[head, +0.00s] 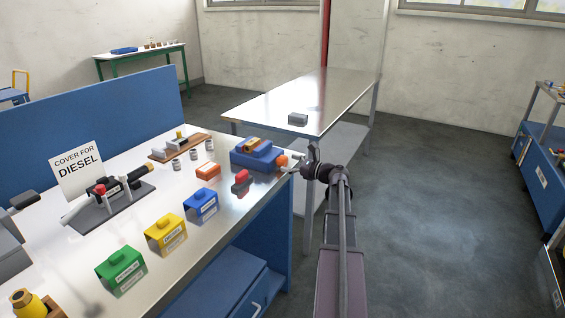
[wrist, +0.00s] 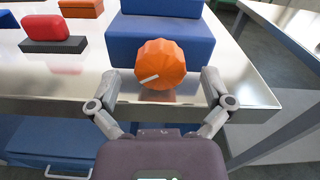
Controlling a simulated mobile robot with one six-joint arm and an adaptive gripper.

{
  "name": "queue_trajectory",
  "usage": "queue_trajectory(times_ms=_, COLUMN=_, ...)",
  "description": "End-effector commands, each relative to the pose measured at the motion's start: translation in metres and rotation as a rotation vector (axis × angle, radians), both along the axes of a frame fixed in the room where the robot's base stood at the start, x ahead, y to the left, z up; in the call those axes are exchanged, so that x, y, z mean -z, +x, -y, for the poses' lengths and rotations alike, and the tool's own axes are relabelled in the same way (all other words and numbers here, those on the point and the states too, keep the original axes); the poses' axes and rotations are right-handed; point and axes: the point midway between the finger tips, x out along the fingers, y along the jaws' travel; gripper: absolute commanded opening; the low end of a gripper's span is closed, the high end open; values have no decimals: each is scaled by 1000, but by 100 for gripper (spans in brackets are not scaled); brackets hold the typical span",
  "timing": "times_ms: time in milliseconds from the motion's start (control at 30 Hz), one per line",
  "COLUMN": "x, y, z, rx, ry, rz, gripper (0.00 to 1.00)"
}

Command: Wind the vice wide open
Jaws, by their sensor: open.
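The blue vice (head: 257,155) stands at the far right corner of the bench, with a tan-orange part on top. Its round orange knob (head: 282,161) faces my arm. In the wrist view the knob (wrist: 160,64) has a white mark slanting on its lower left face, and the blue vice body (wrist: 160,33) is behind it. My gripper (head: 293,163) is at the knob. In the wrist view its fingers (wrist: 157,86) are spread, one on each side of the knob, with gaps visible. The vice jaws are too small to judge.
A red block on a dark base (head: 241,180) and an orange block (head: 207,170) sit left of the vice. Blue, yellow and green covers (head: 165,234) line the bench front. A metal table (head: 270,103) stands behind, with open floor to the right.

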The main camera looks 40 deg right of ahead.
Motion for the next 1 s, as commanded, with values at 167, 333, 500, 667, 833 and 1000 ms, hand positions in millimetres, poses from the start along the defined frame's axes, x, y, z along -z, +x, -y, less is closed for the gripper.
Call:
queue_trajectory(times_ms=167, x=0, y=16, z=-6, rx=0, ry=0, rz=0, gripper=100)
queue_trajectory(times_ms=333, x=0, y=22, z=-9, rx=-1, ry=0, rz=0, gripper=100)
queue_trajectory(times_ms=500, x=0, y=23, z=-10, rx=0, ry=0, rz=0, gripper=100)
queue_trajectory(times_ms=667, x=0, y=23, z=-9, rx=0, ry=0, rz=0, gripper=91)
queue_trajectory(times_ms=833, x=0, y=23, z=-9, rx=0, ry=0, rz=0, gripper=41)
queue_trajectory(times_ms=1000, x=0, y=23, z=-10, rx=0, ry=0, rz=0, gripper=19)
